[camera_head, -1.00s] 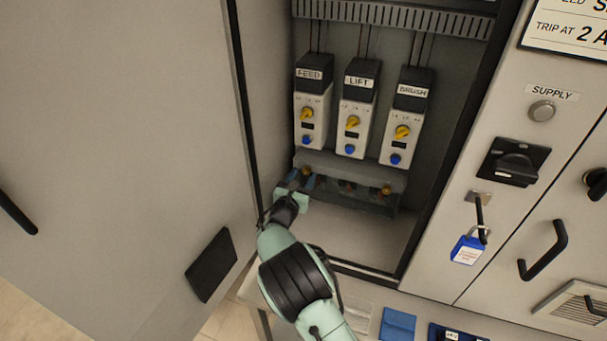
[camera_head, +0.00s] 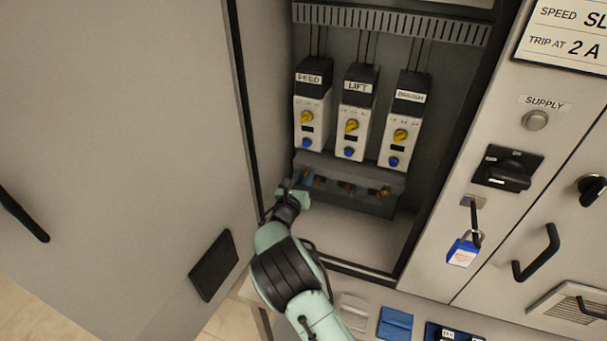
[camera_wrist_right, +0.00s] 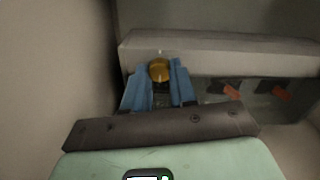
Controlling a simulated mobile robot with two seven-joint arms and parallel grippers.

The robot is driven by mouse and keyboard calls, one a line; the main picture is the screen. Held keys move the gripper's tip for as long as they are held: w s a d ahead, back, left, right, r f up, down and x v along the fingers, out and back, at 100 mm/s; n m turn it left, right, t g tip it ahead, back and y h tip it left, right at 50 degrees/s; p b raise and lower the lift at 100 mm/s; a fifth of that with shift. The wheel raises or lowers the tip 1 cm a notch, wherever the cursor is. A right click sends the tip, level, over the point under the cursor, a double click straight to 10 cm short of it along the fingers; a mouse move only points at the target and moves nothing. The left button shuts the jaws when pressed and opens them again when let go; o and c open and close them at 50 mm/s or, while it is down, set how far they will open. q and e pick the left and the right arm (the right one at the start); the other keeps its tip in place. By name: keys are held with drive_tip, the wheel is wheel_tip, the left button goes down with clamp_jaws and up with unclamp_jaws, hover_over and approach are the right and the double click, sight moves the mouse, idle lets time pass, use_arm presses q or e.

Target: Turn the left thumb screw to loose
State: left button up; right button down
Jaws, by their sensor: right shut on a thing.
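The left thumb screw (camera_wrist_right: 159,69) is a round brass knob at the left end of the terminal cover. In the right wrist view it sits between the two blue fingertips of my right gripper (camera_wrist_right: 158,85), which is shut on it. In the head view my right gripper (camera_head: 299,188) reaches the left end of the grey terminal cover (camera_head: 350,170) from below, and the fingers mostly hide the left screw there. The right thumb screw (camera_head: 385,191) shows at the cover's other end. My left gripper is not in view.
Three units labelled FEED (camera_head: 312,100), LIFT (camera_head: 356,110) and BRUSH (camera_head: 407,120) stand above the cover. The open cabinet door (camera_head: 130,130) is close on the left. A blue padlock (camera_head: 463,252) hangs at right. The cabinet floor (camera_head: 360,240) is clear.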

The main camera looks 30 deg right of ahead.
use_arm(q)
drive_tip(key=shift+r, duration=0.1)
use_arm(e)
drive_tip(key=c, duration=0.9)
unclamp_jaws()
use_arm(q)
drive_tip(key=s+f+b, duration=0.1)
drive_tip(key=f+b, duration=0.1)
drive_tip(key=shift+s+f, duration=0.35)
use_arm(e)
drive_tip(key=v, duration=1.3)
drive_tip(key=shift+s+a, duration=0.1)
drive_tip(key=shift+s, duration=0.1)
